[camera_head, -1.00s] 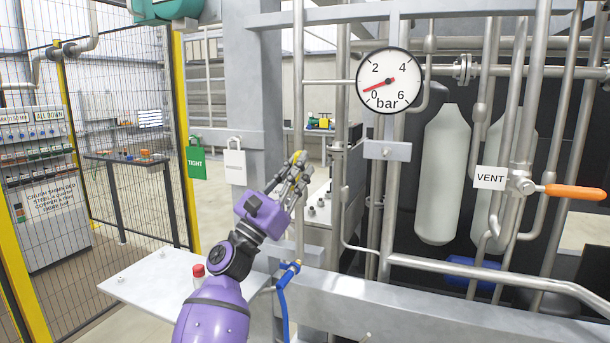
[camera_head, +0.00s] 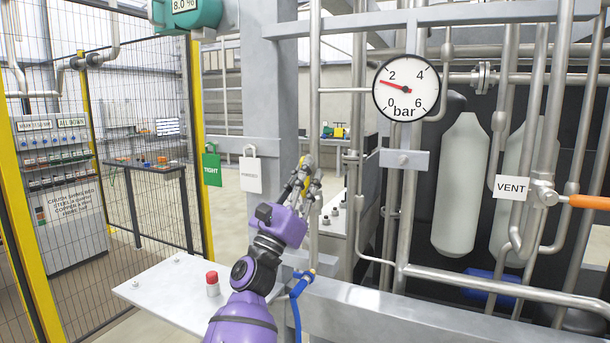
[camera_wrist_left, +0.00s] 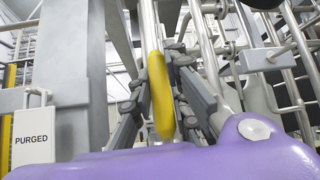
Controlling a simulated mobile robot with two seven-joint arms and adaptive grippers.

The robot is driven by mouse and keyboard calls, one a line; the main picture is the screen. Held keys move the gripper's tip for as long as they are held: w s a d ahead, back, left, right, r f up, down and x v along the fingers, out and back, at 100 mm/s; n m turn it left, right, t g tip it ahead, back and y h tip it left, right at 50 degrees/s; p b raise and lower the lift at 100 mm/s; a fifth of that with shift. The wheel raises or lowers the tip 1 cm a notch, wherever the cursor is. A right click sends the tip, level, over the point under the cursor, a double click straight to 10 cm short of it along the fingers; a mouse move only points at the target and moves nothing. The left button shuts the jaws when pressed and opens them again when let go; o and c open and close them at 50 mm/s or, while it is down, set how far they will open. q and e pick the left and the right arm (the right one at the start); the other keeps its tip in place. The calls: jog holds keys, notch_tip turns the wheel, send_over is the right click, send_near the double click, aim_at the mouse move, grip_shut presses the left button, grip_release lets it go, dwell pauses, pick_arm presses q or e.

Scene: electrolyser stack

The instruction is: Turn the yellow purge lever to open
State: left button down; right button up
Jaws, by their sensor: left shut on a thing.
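The yellow purge lever (camera_head: 309,160) sits beside a thin upright pipe in the middle of the head view. My left gripper (camera_head: 306,178) is shut on it. In the left wrist view the yellow lever (camera_wrist_left: 160,95) stands nearly upright between the dark fingers of my left gripper (camera_wrist_left: 173,85). The fingers hide part of the lever and its pivot is hard to make out. A round pressure gauge (camera_head: 406,85) hangs to the right, its red needle between 0 and 2 bar, nearer 2. My right gripper is not in view.
A white PURGED tag (camera_head: 250,174) and a green TIGHT tag (camera_head: 211,167) hang left of the gripper. A blue valve with hose (camera_head: 303,281) and a shelf (camera_head: 160,292) with a red-capped item are below. A VENT tag (camera_head: 511,187) and orange handle (camera_head: 590,202) are right.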

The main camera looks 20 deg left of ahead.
pick_arm(q)
jog(key=c, duration=1.7)
grip_release()
jog(key=shift+a+f, duration=0.1)
jog(key=shift+f, duration=0.05)
jog(key=shift+o, duration=0.2)
jog(key=v, duration=1.2)
